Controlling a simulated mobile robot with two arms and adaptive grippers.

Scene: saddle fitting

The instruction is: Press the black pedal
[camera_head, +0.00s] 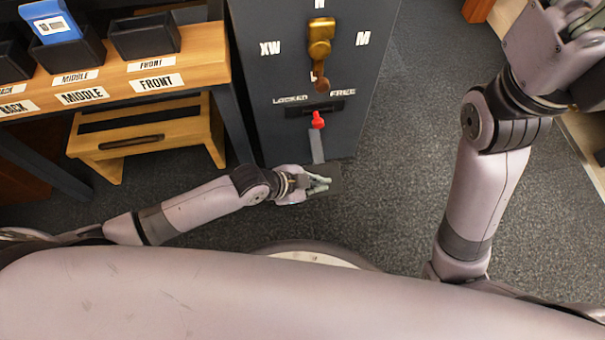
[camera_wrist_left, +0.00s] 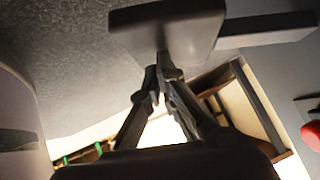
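The black pedal (camera_head: 333,181) is a dark flat plate low at the foot of the grey cabinet, just above the carpet. My left gripper (camera_head: 328,184) is over it in the head view and covers part of it. In the left wrist view the pedal (camera_wrist_left: 170,20) is a dark block with a bar beside it. The left fingertips (camera_wrist_left: 160,75) come together right at the pedal, with nothing held between them. Whether they touch it is not clear. My right arm is raised at the right, its gripper cut off by the picture's upper edge.
The grey cabinet (camera_head: 280,80) carries a brass lever (camera_head: 320,42) and a red-knobbed lever (camera_head: 318,120) below LOCKED and FREE labels. A wooden bench (camera_head: 205,65) with black bins and a wooden step stool (camera_head: 150,140) stand at the left. Carpet right of the pedal is clear.

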